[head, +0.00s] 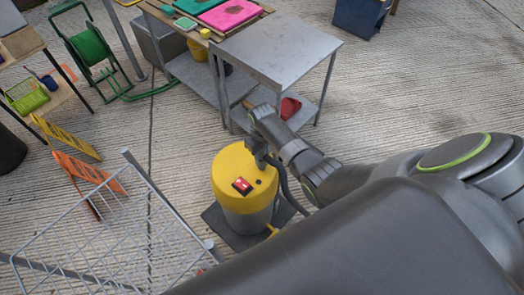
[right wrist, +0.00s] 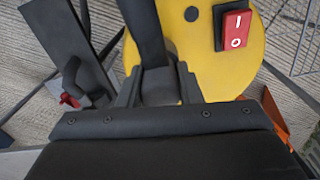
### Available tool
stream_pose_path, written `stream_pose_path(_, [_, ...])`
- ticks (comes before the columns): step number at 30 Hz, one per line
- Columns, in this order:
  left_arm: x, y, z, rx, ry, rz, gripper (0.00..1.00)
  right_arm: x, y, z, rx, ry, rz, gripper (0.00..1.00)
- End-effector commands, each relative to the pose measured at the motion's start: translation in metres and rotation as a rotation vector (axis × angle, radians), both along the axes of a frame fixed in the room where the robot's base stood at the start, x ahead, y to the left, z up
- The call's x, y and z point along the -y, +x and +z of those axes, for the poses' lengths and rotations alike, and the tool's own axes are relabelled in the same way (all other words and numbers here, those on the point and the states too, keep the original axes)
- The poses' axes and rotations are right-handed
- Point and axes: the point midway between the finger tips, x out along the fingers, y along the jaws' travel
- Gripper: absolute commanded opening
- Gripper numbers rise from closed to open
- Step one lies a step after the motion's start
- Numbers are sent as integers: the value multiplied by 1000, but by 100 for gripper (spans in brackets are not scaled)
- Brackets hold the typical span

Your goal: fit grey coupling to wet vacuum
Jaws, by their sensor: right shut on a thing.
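The wet vacuum (head: 233,165) stands on a dark mat, with a yellow lid, a grey body and a red switch. Its lid and red switch also show in the right wrist view (right wrist: 203,60). My right gripper (head: 260,157) is over the lid's upper right edge. In the right wrist view its fingers (right wrist: 158,88) are shut on the grey coupling (right wrist: 158,84), at the end of a black hose (right wrist: 146,30). The hose also shows beside the vacuum in the head view (head: 284,182). Whether the coupling touches the vacuum's inlet is hidden. My left gripper is out of view.
A metal table (head: 277,50) with a lower shelf stands just behind the vacuum. A wire mesh rack (head: 110,235) is close on the left, with orange (head: 92,172) and yellow barriers behind it. A green hose reel (head: 90,48) stands farther back.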

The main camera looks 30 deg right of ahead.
Motion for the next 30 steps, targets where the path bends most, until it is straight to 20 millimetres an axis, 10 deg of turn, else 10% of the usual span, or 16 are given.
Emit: stream_pose_path(30, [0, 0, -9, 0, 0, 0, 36, 0, 0, -13, 0, 0, 0, 12])
